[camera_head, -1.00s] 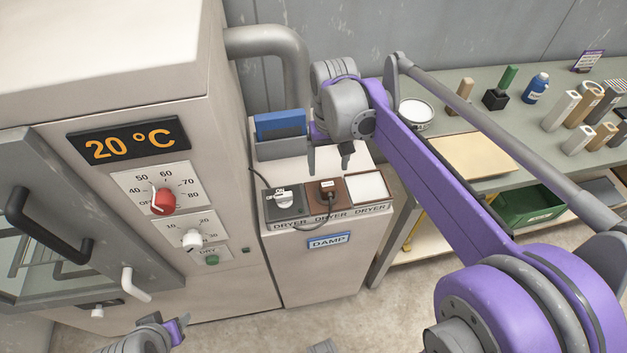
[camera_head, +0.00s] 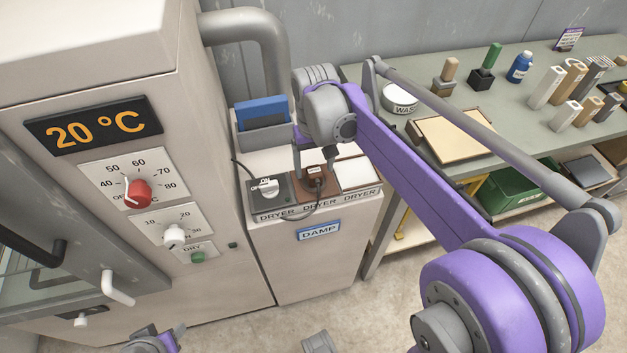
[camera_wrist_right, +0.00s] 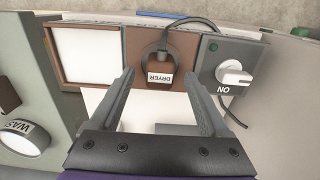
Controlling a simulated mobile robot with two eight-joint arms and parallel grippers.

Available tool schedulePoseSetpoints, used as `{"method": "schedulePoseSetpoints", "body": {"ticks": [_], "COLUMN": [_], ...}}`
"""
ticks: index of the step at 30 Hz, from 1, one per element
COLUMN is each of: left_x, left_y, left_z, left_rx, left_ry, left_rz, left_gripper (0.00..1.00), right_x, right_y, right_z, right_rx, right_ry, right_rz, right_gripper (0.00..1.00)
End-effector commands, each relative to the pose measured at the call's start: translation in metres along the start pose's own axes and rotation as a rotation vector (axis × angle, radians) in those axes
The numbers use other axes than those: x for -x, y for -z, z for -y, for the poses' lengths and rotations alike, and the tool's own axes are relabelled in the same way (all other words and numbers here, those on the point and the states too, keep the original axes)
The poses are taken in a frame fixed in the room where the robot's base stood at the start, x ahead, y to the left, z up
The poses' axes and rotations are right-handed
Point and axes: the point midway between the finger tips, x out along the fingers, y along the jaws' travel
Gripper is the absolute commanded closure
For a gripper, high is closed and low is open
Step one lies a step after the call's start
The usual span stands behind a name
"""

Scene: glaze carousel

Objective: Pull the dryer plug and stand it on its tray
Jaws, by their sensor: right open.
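The dark dryer plug (camera_head: 314,180) sits in the brown socket panel (camera_head: 311,194) on top of the dryer cabinet, with a cord looping from it. In the right wrist view the plug (camera_wrist_right: 159,69) carries a white label reading DRYER. The white-topped tray (camera_head: 357,172) lies beside the socket and is bare; it also shows in the wrist view (camera_wrist_right: 88,54). My right gripper (camera_head: 315,163) is open, its fingers down near the plug. In the wrist view its two fingertips (camera_wrist_right: 160,78) stand on either side of the plug's label. My left gripper (camera_head: 166,340) is partly visible at the bottom edge.
A grey switch box with a white knob (camera_head: 266,188) stands left of the socket. A blue item (camera_head: 262,111) rests in a holder behind it. The kiln-like cabinet with a red dial (camera_head: 138,193) is at the left. A bench with blocks (camera_head: 470,107) is at the right.

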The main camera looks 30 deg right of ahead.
Motion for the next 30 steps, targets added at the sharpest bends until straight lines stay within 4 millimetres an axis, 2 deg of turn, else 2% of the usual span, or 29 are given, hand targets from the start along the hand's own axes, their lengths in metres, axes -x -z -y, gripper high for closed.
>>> {"method": "schedulePoseSetpoints", "body": {"ticks": [1,3,8,30], "left_x": [-0.006,-0.01,-0.015,-0.012], "left_y": [-0.004,-0.006,-0.009,-0.007], "left_z": [0.0,0.0,0.0,0.0], "left_rx": [0.0,0.0,0.0,0.0], "left_ry": [0.0,0.0,0.0,0.0], "left_rz": [0.002,0.004,0.005,0.004], "left_gripper": [0.5,0.5,0.5,0.5], "right_x": [-0.011,-0.019,-0.029,-0.029], "right_y": [0.0,0.0,0.0,0.0], "right_z": [0.0,0.0,0.0,0.0], "right_rx": [0.0,0.0,0.0,0.0], "right_ry": [0.0,0.0,0.0,0.0], "right_rz": [0.001,0.0,0.0,-0.001], "right_gripper": [0.2,0.2,0.2,0.2]}}
